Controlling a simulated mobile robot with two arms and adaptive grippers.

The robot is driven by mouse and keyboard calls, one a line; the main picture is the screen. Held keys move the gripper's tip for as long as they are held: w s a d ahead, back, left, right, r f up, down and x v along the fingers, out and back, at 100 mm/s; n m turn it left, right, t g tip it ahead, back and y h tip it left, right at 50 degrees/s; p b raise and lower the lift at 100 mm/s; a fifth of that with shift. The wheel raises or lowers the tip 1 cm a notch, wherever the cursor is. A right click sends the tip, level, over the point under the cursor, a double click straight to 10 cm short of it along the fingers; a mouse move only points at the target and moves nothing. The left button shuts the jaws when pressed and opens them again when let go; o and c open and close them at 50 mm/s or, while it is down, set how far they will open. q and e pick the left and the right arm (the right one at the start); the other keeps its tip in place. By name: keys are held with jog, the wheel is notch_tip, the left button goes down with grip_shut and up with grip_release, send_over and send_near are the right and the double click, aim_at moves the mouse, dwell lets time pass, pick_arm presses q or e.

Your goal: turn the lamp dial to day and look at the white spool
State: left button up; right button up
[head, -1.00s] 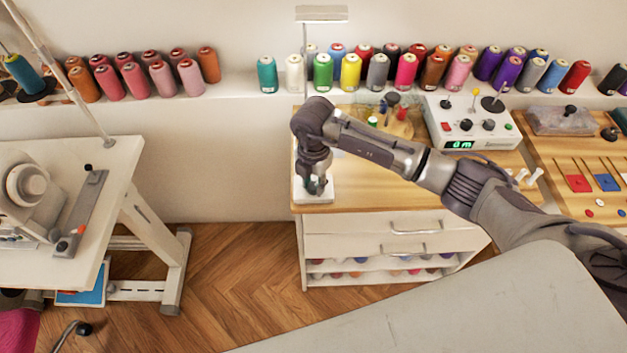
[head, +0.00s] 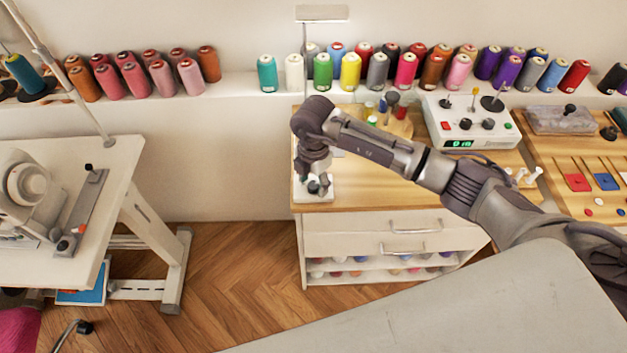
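The lamp (head: 322,13) has a flat white head on a thin post, with a white base (head: 325,192) at the left front corner of the wooden-topped cabinet. A small dark dial (head: 314,187) shows on the base. My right gripper (head: 314,179) points down right over the dial; its fingers are small and partly hidden, so I cannot tell whether they touch or grip it. The dial's setting is too small to read. The white spool (head: 294,74) stands upright on the wall shelf between a teal and a green spool. My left gripper is out of view.
Several coloured spools line the shelf (head: 230,88). A white control box (head: 468,122) with a green display stands at the cabinet's back right. A sewing machine table (head: 120,165) is at left, a pale surface (head: 450,310) in front. Wooden floor (head: 235,270) lies open between.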

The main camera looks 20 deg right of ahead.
aim_at(313, 184)
notch_tip(313, 184, up, 12)
dwell(0.7)
dwell(0.4)
